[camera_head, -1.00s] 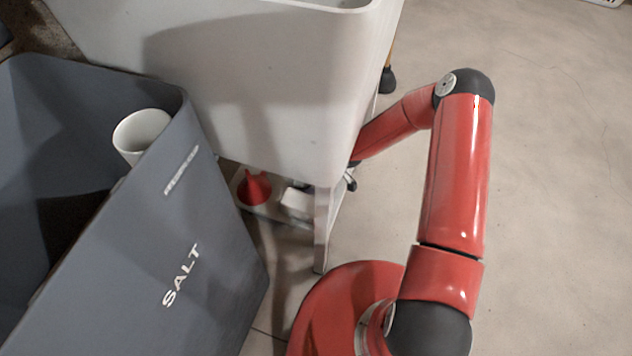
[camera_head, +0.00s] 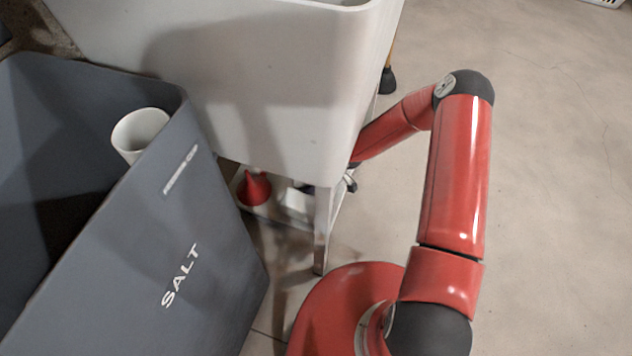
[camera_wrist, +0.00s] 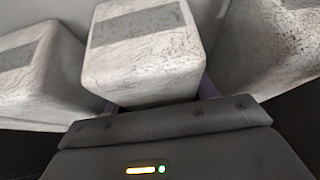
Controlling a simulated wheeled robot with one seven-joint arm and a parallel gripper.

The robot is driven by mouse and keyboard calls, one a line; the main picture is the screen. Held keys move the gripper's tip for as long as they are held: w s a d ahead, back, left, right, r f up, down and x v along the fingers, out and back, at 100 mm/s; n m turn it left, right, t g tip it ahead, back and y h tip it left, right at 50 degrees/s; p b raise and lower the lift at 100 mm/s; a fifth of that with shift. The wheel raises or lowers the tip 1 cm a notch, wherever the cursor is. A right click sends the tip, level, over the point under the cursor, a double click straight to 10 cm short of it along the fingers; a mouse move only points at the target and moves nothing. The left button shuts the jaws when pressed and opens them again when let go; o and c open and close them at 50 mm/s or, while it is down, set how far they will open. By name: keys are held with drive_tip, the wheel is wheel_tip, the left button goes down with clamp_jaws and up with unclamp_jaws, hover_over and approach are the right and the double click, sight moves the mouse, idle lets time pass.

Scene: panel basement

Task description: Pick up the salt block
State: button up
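In the wrist view, a whitish, cracked salt block (camera_wrist: 140,65) with a grey band on top lies straight ahead of my gripper (camera_wrist: 160,105). The gripper's dark body fills the bottom of that view. Slivers of its bluish fingers show at the lower left and right edges of the block, so they seem to lie either side of it. Their tips are hidden, and I cannot tell whether they press on it. In the head view, a white block (camera_head: 298,199) shows small under the sink, beside the end of my arm, where the gripper is mostly hidden.
Similar blocks stand close at left (camera_wrist: 35,75) and right (camera_wrist: 270,50). The white sink (camera_head: 270,90) and its leg (camera_head: 322,235) crowd my arm. A red funnel (camera_head: 254,188) is beneath. A grey SALT bin (camera_head: 150,260) holding a white cup (camera_head: 138,132) stands left. Floor (camera_head: 560,180) is clear right.

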clamp_jaws()
drive_tip(key=shift+r, duration=0.1)
